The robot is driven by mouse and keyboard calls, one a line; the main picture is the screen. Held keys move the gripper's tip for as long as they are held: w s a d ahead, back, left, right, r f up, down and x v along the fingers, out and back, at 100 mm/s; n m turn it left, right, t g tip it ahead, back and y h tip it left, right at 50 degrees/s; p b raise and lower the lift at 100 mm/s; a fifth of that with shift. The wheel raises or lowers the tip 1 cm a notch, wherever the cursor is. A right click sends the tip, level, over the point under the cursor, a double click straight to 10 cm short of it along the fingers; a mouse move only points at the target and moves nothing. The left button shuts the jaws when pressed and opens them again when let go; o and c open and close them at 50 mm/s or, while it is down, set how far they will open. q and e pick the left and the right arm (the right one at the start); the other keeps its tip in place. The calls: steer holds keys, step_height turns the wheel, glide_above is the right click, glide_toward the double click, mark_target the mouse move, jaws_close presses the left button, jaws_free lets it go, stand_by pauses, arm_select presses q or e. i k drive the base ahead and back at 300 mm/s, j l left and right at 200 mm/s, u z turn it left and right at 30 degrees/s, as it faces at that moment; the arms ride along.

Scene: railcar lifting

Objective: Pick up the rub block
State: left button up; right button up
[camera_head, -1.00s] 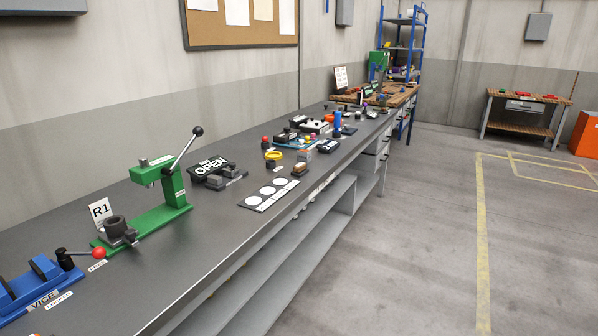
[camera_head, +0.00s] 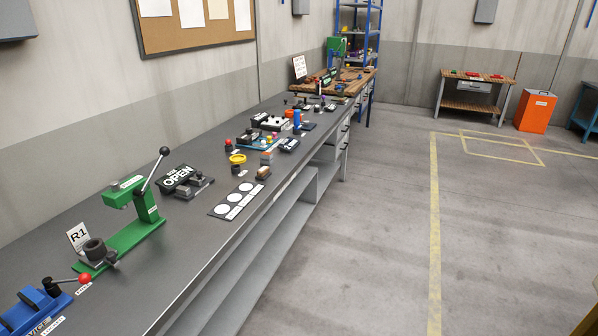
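No label that I can read marks the rub block. Two small blocks lie near the bench's front edge: a dark brown one (camera_head: 263,174) beside the card with three white circles (camera_head: 239,202), and a grey-brown one (camera_head: 267,158) just behind it. I cannot tell which, if either, is the rub block. Neither of my grippers is in view.
The long dark bench (camera_head: 185,237) runs away along the wall. The floor to the right is clear; an orange bin (camera_head: 536,111) stands far off.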

mark_target(264, 173)
steer(key=i+l+z, duration=0.15)
steer(key=i+z, duration=0.15)
steer(key=i, duration=0.15)
steer(key=i+z, duration=0.3)
steer(key=i, duration=2.9)
steer(key=i+u, duration=0.1)
steer(key=i, duration=0.4)
steer(key=i+l+u, duration=0.15)
steer(key=i, duration=0.3)
steer(key=i+l+u, duration=0.1)
steer(key=i, duration=0.4)
steer(key=i+l+u, duration=0.1)
steer(key=i, duration=0.35)
steer(key=i+u, duration=0.1)
steer(key=u, duration=2.9)
